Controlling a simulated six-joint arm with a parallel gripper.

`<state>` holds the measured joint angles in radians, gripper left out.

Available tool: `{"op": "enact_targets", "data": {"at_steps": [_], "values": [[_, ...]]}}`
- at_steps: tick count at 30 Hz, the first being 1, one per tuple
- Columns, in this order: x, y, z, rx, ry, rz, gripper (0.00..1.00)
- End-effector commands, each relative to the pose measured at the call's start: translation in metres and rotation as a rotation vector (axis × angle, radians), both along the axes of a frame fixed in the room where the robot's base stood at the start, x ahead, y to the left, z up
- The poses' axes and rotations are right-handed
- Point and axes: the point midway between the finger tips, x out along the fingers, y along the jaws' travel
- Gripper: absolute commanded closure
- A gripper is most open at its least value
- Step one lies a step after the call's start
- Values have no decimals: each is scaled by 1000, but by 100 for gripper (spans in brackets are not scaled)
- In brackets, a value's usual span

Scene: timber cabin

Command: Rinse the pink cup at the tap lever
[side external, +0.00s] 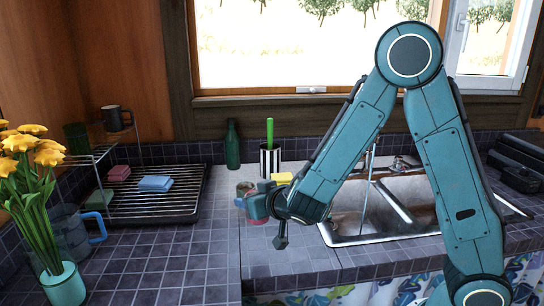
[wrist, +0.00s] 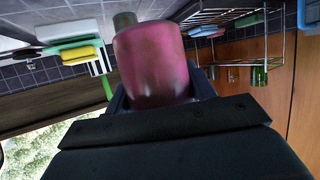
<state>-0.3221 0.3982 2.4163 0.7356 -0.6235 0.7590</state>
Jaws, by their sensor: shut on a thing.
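The pink cup (wrist: 152,62) fills the middle of the wrist view, between the jaws of my gripper (wrist: 158,98). In the side view only a little pink of the cup (side external: 257,221) shows below my gripper (side external: 262,204), which hides the rest. My gripper is shut on the cup, left of the sink, over the tiled counter. I cannot tell from these views whether the cup touches the counter. The tap (side external: 371,162) stands behind the sink (side external: 345,225), with what looks like its lever (side external: 400,164) to the right. My arm partly covers the sink.
A striped holder with a green brush (side external: 270,135), a green bottle (side external: 232,145) and a yellow sponge (side external: 288,177) stand behind my gripper. A brownish cup (side external: 245,188) is close behind it. A drying rack (side external: 150,205), jug (side external: 78,230) and flower vase (side external: 63,283) are left.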

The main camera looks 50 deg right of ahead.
Motion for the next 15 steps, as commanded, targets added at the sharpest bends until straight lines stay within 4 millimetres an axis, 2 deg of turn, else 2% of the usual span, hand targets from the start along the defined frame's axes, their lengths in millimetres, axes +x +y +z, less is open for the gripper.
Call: {"op": "enact_targets", "data": {"at_steps": [5, 8, 11, 15], "values": [[-5, -15, -4, -2, 3, -54, 71], [-11, -31, -7, -2, 3, -112, 71], [-20, -52, -11, -4, 3, -194, 71], [-41, -91, -16, -4, 4, -354, 71]]}}
